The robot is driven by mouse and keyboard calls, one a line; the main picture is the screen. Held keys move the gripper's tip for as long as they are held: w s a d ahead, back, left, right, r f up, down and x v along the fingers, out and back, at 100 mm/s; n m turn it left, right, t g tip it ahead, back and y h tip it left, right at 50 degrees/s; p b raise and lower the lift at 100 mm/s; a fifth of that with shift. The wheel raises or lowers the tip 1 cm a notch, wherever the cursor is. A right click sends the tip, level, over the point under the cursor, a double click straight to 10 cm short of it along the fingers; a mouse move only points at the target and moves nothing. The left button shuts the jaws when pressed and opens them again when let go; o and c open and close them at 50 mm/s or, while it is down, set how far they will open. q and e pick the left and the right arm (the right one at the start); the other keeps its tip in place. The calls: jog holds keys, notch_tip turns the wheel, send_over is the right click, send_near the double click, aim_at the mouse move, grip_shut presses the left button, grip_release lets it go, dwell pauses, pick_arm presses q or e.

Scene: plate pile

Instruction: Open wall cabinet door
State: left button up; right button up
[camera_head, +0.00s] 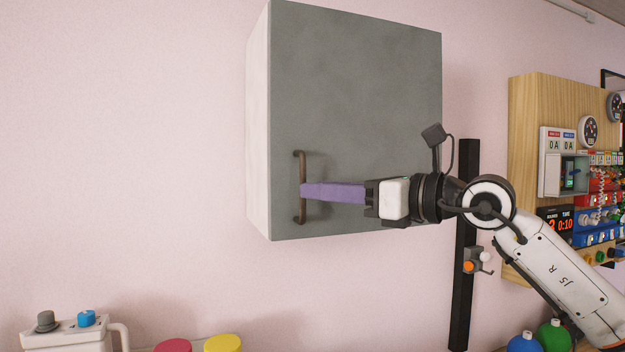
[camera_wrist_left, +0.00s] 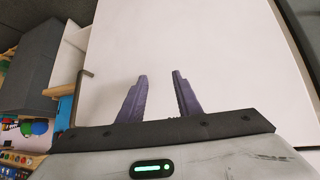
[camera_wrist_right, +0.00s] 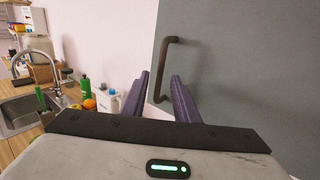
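The wall cabinet (camera_head: 350,90) hangs on the pink wall, with a grey door that looks shut and pale sides. A dark bar handle (camera_head: 300,160) stands upright near the door's lower left edge. My right gripper (camera_head: 303,191) reaches in from the right with its purple fingers level, their tips at the handle. In the right wrist view the fingers (camera_wrist_right: 160,77) are apart and the handle's lower part (camera_wrist_right: 160,90) shows between the tips; I cannot tell whether they touch it. My left gripper (camera_wrist_left: 160,75) is open and empty in its wrist view, in front of a plain white surface.
A wooden panel (camera_head: 530,100) with gauges and switches is on the right, beside a black vertical post (camera_head: 463,300). A white container (camera_head: 70,335) and colored lids are below left. A sink (camera_wrist_right: 20,115) shows in the right wrist view. The wall left of the cabinet is clear.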

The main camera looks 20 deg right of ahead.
jog(key=shift+p+x, duration=0.3)
jog(key=shift+x, duration=1.15)
grip_shut()
jog(key=shift+s, duration=0.1)
